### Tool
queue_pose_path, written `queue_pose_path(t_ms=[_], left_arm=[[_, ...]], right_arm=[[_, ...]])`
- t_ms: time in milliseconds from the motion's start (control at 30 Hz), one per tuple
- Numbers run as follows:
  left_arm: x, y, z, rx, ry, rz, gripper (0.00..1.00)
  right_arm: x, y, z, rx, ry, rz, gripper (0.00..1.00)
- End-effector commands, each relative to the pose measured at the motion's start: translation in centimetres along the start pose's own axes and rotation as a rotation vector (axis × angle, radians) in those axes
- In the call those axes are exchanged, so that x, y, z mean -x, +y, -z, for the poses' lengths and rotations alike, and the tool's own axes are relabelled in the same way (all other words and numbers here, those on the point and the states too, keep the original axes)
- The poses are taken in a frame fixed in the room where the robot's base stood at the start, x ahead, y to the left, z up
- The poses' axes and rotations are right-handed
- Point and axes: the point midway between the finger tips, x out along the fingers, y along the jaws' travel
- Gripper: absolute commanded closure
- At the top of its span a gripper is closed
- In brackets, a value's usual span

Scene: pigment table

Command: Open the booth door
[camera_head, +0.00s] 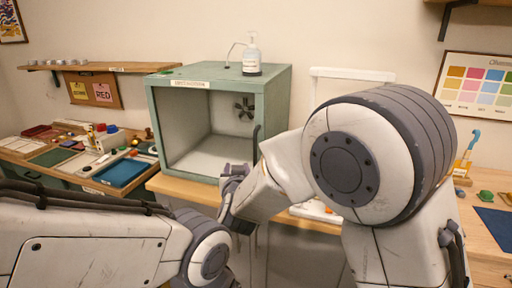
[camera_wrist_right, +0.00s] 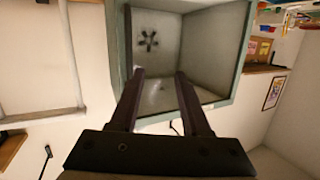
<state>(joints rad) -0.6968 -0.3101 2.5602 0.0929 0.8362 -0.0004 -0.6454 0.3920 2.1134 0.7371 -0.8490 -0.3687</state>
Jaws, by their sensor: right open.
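The green booth (camera_head: 179,86) stands on the wooden table, with its pale interior and a dark fan showing through the front. I see no solid panel across this front and cannot tell whether a clear pane covers it. A dark upright bar (camera_head: 255,146), perhaps a handle, shows at its right front edge. My right gripper (camera_head: 235,168) is in front of the booth's lower right corner. In the right wrist view the booth (camera_wrist_right: 237,52) appears upside down, and the right gripper (camera_wrist_right: 158,74) has its fingers apart with nothing between them. My left gripper is out of view; only its arm shows.
A pump bottle (camera_head: 251,58) stands on the booth. A white frame (camera_head: 352,74) rises behind it to the right. A blue tray (camera_head: 122,172) and several tools crowd the left table. My right arm hides much of the right side.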

Motion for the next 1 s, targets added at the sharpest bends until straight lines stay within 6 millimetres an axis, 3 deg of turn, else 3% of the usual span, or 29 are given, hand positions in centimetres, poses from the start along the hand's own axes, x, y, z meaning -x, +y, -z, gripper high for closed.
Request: queue_pose_path(t_ms=[100,233,367,800,1000], left_arm=[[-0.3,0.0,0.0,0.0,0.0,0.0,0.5],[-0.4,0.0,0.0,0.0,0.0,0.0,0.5],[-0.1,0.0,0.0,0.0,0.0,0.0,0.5],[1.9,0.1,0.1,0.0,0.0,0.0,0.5],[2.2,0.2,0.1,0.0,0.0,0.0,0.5]], right_arm=[[-1.5,2.1,0.8,0.012,0.12,-0.124,0.53],[-1.9,3.5,1.5,0.024,0.19,-0.199,0.53],[-2.7,4.1,2.1,0.027,0.21,-0.221,0.53],[-9.9,5.7,3.7,0.028,0.208,-0.218,0.53],[-11.6,6.0,4.0,0.027,0.208,-0.217,0.53]])
